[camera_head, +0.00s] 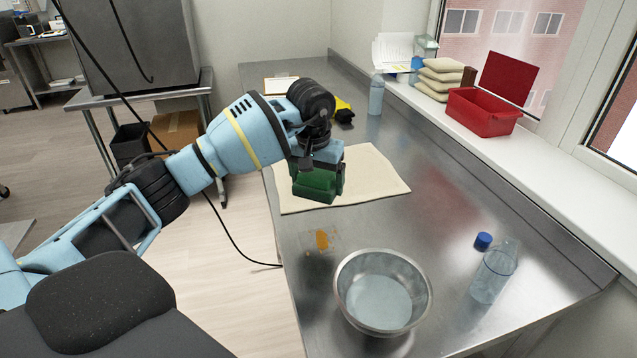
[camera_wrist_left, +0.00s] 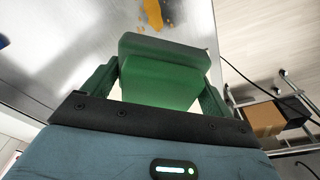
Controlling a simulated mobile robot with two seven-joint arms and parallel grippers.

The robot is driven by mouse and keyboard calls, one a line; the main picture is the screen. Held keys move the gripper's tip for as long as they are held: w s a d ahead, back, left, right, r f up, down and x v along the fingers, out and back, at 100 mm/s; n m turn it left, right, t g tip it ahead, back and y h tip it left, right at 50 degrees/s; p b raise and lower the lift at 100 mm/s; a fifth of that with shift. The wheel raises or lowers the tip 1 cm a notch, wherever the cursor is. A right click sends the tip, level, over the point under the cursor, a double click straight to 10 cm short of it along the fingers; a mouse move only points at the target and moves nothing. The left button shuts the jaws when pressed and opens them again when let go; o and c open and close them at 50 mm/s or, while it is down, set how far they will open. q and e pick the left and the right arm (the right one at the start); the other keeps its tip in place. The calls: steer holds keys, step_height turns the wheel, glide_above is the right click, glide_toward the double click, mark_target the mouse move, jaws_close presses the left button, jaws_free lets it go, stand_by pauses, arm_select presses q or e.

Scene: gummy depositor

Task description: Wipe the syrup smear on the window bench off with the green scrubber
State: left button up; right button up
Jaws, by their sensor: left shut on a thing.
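My left gripper (camera_head: 318,180) is shut on the green scrubber (camera_head: 314,187) and holds it over the near edge of the cream cloth on the bench. In the left wrist view the green scrubber (camera_wrist_left: 165,72) sits between the two fingers of my left gripper (camera_wrist_left: 160,85). The orange syrup smear (camera_head: 322,239) lies on the steel window bench (camera_head: 430,220), nearer than the scrubber and apart from it. The smear also shows in the left wrist view (camera_wrist_left: 153,14), just beyond the scrubber. My right gripper is not in view.
A steel bowl (camera_head: 383,292) stands close to the smear. A clear bottle (camera_head: 494,272) and a blue cap (camera_head: 483,241) are to its right. The cream cloth (camera_head: 375,178) lies flat behind. A red box (camera_head: 482,112) is on the windowsill.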

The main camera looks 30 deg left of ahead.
arm_select(q)
step_height(320, 180, down, 5)
steer(key=shift+b, duration=0.65)
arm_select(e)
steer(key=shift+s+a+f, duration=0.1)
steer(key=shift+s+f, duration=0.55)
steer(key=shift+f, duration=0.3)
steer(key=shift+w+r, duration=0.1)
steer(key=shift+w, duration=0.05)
arm_select(q)
steer(key=shift+s, duration=0.1)
